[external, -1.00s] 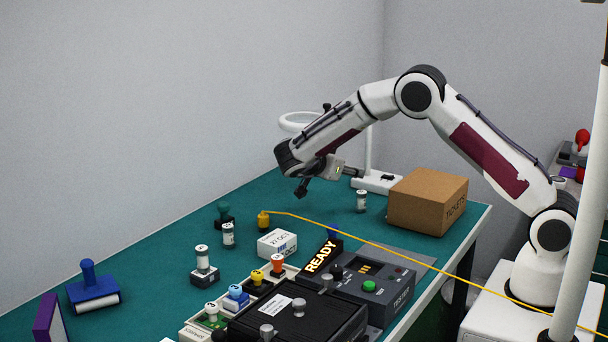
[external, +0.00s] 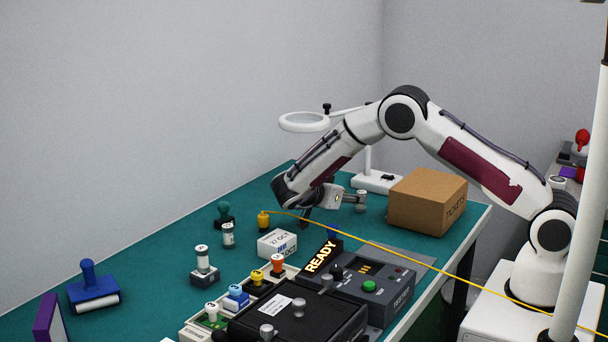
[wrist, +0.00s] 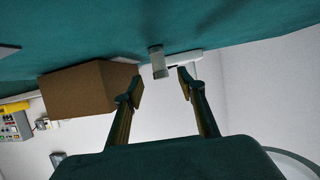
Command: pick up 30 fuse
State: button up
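A small white-and-grey cylindrical fuse (external: 361,203) stands on the green bench, left of the cardboard box; no number on it is readable. In the wrist view the fuse (wrist: 158,62) appears in the gap between my fingertips, a little beyond them, with space on both sides. My gripper (external: 328,208) is low over the bench beside this fuse; it also shows open and empty in the wrist view (wrist: 160,85). Two similar fuses stand farther left: one on the bench (external: 228,236) and one on a small block (external: 202,258). Their numbers are unreadable too.
The cardboard box (external: 428,202) stands right of the near fuse, and the magnifier lamp base (external: 377,183) is behind it. A yellow cable (external: 330,227) crosses in front. A labelled white box (external: 277,243) and the test unit with a READY sign (external: 322,257) are nearer.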

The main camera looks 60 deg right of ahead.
jog(key=shift+s+d+f, duration=0.1)
jog(key=shift+d+f, duration=0.2)
jog(key=shift+d, duration=0.35)
jog(key=shift+d, duration=0.1)
jog(key=shift+x, duration=2.5)
jog(key=shift+f, duration=0.15)
grip_shut()
